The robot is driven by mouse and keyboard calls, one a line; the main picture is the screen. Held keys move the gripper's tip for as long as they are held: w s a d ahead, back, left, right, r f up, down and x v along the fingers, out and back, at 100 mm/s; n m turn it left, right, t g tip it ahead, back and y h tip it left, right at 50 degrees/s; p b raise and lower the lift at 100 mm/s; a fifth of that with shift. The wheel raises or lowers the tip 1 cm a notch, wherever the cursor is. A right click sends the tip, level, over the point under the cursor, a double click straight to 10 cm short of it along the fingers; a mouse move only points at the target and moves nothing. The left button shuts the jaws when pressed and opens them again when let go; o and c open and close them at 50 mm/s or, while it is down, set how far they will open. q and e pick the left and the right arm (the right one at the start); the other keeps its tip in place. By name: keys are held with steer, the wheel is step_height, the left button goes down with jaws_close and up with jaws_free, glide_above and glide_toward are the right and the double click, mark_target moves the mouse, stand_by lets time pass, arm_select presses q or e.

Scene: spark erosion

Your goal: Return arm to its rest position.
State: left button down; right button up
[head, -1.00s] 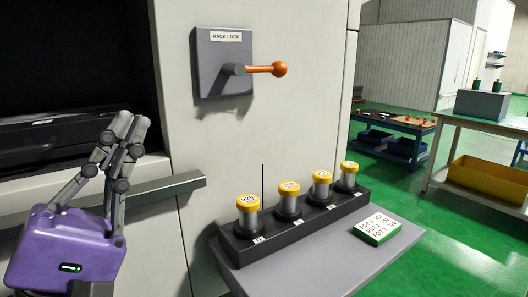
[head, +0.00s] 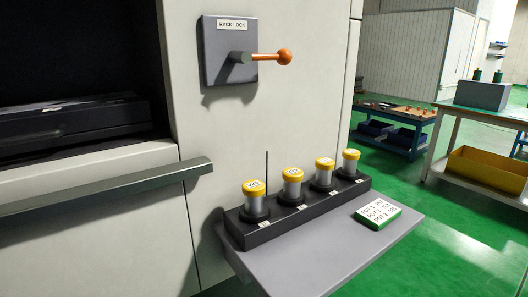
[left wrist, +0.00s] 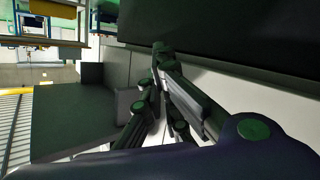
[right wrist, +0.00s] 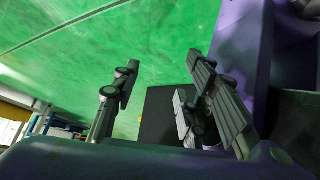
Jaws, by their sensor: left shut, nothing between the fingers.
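My left gripper (left wrist: 161,50) shows in the left wrist view with its fingers together and nothing between them. A pale wall and a large dark surface lie behind its fingers. My right gripper (right wrist: 163,68) shows in the right wrist view with its fingers apart and empty, above the green floor (right wrist: 150,25). Neither gripper is in the head view. There, the rack lock (head: 220,67) has its orange-knobbed lever (head: 270,57) pointing right.
A rack with several yellow-capped pots (head: 292,188) stands on a grey shelf (head: 310,252), beside a label block (head: 378,213). A grey handle bar (head: 110,190) juts out below the dark opening (head: 70,60). Benches (head: 480,115) stand at the right across open floor.

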arm_select(q)
steer(key=s+a+f+m+g+y, duration=0.2)
steer(key=s+a+f+g+y, duration=0.15)
steer(key=s+f, duration=1.15)
steer(key=s+a+f+g, duration=0.1)
steer(key=s+f+g, duration=0.2)
steer(key=s, duration=0.8)
steer(key=s+f+g, duration=0.2)
steer(key=s+f, duration=0.1)
steer(key=s, duration=0.8)
steer(key=w+r+t+p, duration=0.1)
steer(key=w+r+p, duration=0.2)
steer(key=r+p, duration=0.6)
steer(key=w+r+p, duration=0.2)
steer(key=r+p, duration=0.8)
steer(key=p, duration=0.1)
steer(key=w+d+r+t+p, duration=0.1)
steer(key=w+r+p, duration=0.2)
steer(key=r+p, duration=0.6)
steer(key=shift+w+r+n+t+p, duration=0.2)
steer(key=shift+w+n+t+p, duration=0.15)
steer(key=shift+p, duration=0.4)
arm_select(e)
steer(key=w+r+t, duration=0.1)
steer(key=w+r, duration=0.2)
steer(key=r, duration=1.1)
steer(key=w+a+r+t, duration=0.1)
steer(key=w+r, duration=0.2)
steer(key=r, duration=1.1)
steer(key=shift+r, duration=0.2)
